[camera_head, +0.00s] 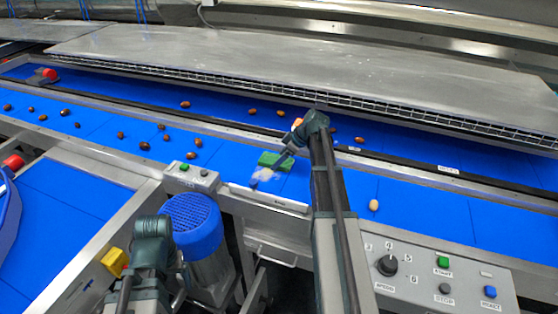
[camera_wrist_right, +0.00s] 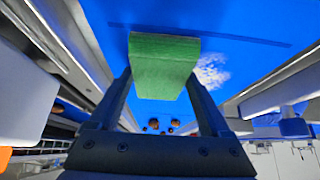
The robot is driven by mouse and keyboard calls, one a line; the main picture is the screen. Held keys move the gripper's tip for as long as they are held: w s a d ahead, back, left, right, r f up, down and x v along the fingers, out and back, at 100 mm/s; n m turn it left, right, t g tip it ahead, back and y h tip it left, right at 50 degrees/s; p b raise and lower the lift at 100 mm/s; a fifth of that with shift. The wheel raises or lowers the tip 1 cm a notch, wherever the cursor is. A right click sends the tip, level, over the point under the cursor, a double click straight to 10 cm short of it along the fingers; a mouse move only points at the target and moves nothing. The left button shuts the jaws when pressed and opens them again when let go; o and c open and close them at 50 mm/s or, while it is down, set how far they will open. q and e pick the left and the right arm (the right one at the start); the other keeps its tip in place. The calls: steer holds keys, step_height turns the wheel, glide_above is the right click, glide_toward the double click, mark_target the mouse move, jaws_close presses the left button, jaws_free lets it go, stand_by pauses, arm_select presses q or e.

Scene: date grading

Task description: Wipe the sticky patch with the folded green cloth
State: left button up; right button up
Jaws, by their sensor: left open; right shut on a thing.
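The folded green cloth (camera_head: 269,159) is on or just above the blue belt, in the middle of the head view. My right gripper (camera_head: 283,160) is shut on it. In the right wrist view the cloth (camera_wrist_right: 165,66) sits between the two dark fingers (camera_wrist_right: 158,100). The sticky patch (camera_head: 264,175) is a whitish, glossy smear on the belt beside the cloth, on its near side. It also shows right of the cloth in the right wrist view (camera_wrist_right: 211,72). My left gripper (camera_head: 182,273) is open, low at left, away from the cloth; its fingers are hard to make out.
Several brown dates (camera_head: 144,146) lie scattered on the belt, mostly at left. One pale date (camera_head: 374,205) lies to the right. A control panel (camera_head: 430,275) is at front right, a small button box (camera_head: 190,178) left of the patch, and a blue motor (camera_head: 193,222) below it.

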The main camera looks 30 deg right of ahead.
mark_target(263, 184)
steer(key=shift+s+a, duration=1.25)
steer(key=shift+a, duration=0.15)
steer(key=shift+s+a, duration=1.15)
steer(key=shift+a, duration=0.15)
steer(key=shift+s+a+f, duration=0.15)
steer(key=shift+s+a, duration=1.15)
steer(key=shift+a, duration=0.1)
